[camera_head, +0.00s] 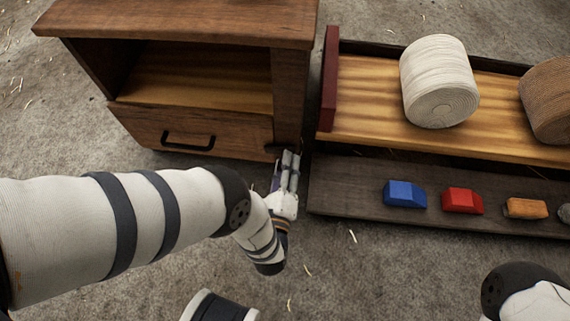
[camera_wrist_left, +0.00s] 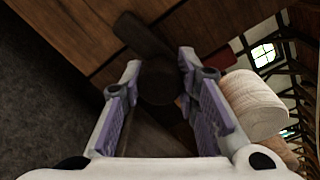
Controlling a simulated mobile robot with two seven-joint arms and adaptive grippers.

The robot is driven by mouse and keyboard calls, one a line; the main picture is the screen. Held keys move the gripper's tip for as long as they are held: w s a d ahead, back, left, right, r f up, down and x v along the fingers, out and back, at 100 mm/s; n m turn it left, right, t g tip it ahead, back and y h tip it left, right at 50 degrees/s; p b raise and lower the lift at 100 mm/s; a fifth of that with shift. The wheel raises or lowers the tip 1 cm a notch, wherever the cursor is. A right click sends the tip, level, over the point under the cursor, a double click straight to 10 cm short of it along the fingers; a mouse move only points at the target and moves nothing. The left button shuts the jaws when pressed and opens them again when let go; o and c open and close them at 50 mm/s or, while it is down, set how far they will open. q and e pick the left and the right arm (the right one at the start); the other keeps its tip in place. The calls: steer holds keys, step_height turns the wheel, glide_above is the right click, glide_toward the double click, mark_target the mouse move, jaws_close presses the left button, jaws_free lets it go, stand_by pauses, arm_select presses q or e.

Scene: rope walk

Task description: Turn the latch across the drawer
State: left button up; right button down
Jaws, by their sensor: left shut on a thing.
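The wooden cabinet (camera_head: 290,95) has a closed-looking drawer (camera_head: 235,135) with a black handle (camera_head: 188,141). A dark latch (camera_head: 274,149) sits at the drawer's lower right corner, mostly hidden by my left gripper (camera_head: 290,158). In the left wrist view the latch shows as a dark bar (camera_wrist_left: 143,34) with a rounded dark end between the fingers. The bar lies over the wood front and its seam. My left gripper (camera_wrist_left: 158,80) has its two purple-grey fingers on either side of that rounded end, closed on it. My right gripper is out of view.
An open shelf unit with a dark red end panel (camera_head: 329,78) stands close to the right of the cabinet. It bears a white rope coil (camera_head: 439,82) and a brown coil (camera_head: 548,100). Blue (camera_head: 404,194), red (camera_head: 462,201) and orange (camera_head: 525,208) blocks lie on its lower board.

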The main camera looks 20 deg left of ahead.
arm_select(q)
steer(key=shift+m, duration=0.9)
steer(key=o, duration=1.2)
steer(key=shift+c, duration=0.2)
steer(key=v, duration=0.7)
steer(key=shift+s, duration=0.3)
steer(key=shift+d, duration=0.1)
